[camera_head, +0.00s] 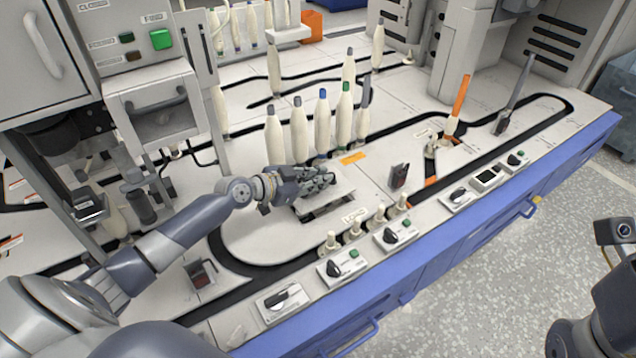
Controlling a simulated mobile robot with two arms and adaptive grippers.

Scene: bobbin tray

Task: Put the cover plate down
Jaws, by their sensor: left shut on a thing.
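My left gripper (322,181) reaches in from the left over the white worktop and is shut on the cover plate. The cover plate (340,193) is a flat pale plate, partly hidden by the gripper's fingers. A dark gap shows along its front edge, above the worktop. I cannot tell whether the plate touches the surface below. My right gripper's fingers are not in view; only dark parts of my right arm show at the right edge.
Several cream bobbins (299,132) with coloured tips stand just behind the plate. Several small cream pegs (355,228) and control boxes (343,267) line the front edge. A dark upright piece (399,176) stands to the right. Bare worktop (255,225) lies to the left.

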